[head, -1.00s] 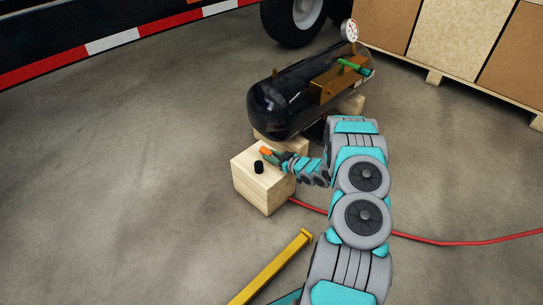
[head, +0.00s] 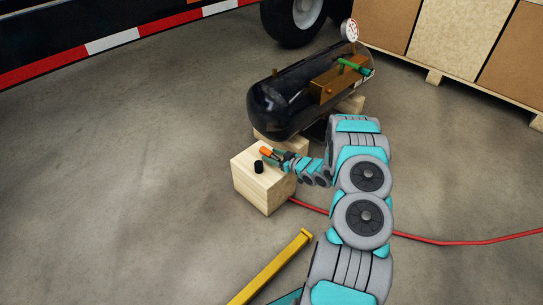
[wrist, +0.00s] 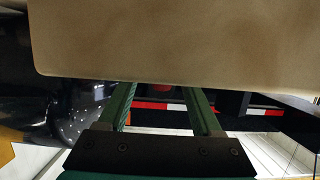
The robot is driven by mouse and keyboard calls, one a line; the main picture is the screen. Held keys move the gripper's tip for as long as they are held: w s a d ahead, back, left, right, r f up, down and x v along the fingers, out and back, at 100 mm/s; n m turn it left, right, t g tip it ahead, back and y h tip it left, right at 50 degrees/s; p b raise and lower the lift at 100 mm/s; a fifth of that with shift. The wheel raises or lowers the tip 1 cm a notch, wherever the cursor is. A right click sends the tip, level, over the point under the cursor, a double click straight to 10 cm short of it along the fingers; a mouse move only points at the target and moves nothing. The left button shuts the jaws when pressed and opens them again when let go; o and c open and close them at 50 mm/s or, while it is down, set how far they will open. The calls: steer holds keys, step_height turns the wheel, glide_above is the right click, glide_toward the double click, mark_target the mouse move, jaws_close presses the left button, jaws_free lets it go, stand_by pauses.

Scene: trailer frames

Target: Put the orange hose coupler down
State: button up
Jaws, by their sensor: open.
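The orange hose coupler (head: 265,150) lies on top of a pale wooden block (head: 262,188), beside a short black cylinder (head: 258,167). My gripper (head: 272,154) is low over the block's top, right at the coupler. Its jaws are open; at this size I cannot tell whether a finger still touches the coupler. In the wrist view the two green fingers (wrist: 161,100) stand apart. No orange coupler shows clearly between them there.
A black tank (head: 290,103) with a brass-coloured bracket and gauge lies just behind the block. A red hose (head: 425,239) runs along the floor to the right. A yellow bar (head: 272,268) is in front. Floor to the left is clear.

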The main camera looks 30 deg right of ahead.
steer(key=v, duration=1.1)
steer(key=w+d+r+g+h, duration=0.1)
steer(key=d+r+g+h, duration=0.4)
steer(key=r, duration=0.4)
steer(key=s+a+r+m+g+h, duration=0.35)
steer(key=s+r, duration=0.35)
steer(key=r, duration=0.3)
steer(key=s+a+r+g+y, duration=0.1)
steer(key=s+a+r+g, duration=0.1)
steer(key=s+a, duration=0.7)
steer(key=s+a+r+g+y, duration=0.1)
steer(key=s+a+r+g, duration=0.1)
steer(key=s+a+r, duration=0.3)
steer(key=s+a+r+g+y, duration=0.1)
steer(key=s+a+r+g, duration=0.2)
steer(key=s+a, duration=1)
steer(key=s, duration=0.8)
steer(key=shift+s+r, duration=0.35)
steer(key=shift+m+y, duration=0.25)
